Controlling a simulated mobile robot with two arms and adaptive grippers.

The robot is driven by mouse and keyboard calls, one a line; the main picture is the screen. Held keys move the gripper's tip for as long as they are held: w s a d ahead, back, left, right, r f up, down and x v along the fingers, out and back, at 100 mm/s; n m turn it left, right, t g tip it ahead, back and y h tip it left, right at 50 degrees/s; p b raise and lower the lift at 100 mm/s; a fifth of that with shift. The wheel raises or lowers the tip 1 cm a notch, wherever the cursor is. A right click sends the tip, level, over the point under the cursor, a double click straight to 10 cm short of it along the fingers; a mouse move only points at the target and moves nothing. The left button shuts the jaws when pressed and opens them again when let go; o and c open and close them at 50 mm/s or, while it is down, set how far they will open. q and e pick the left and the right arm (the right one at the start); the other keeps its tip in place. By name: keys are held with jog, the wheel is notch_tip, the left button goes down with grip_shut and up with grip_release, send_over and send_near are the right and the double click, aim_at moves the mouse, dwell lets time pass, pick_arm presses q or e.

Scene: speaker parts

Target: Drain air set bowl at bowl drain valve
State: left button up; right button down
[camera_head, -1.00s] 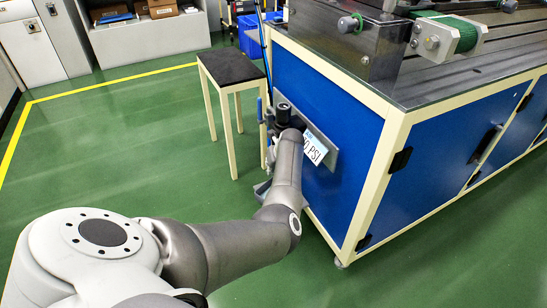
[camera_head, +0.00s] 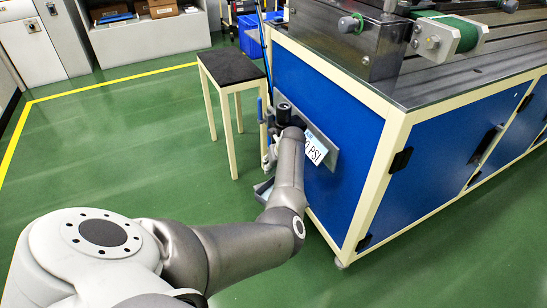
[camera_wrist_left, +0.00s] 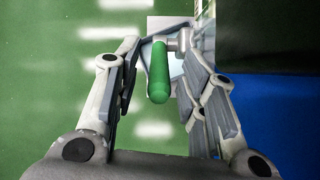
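The air set (camera_head: 283,118), with a dark knob on top, is mounted on a grey plate on the blue end panel of the machine. My left arm covers its lower part, so the bowl is hidden in the head view. In the left wrist view a green valve handle (camera_wrist_left: 158,72) on a metal fitting (camera_wrist_left: 178,40) lies between the fingers of my left gripper (camera_wrist_left: 160,50). The fingers are apart, with gaps on both sides of the handle. In the head view my left gripper is mostly hidden behind the forearm. My right gripper is not in view.
A sign reading PSI (camera_head: 315,149) is beside the air set. A stool (camera_head: 230,68) with a dark top stands to the left. Open green floor (camera_head: 120,140) lies left of the machine (camera_head: 325,90).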

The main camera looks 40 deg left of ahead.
pick_arm(q)
jog(key=v, duration=0.7)
jog(key=shift+f, duration=0.1)
dwell(0.5)
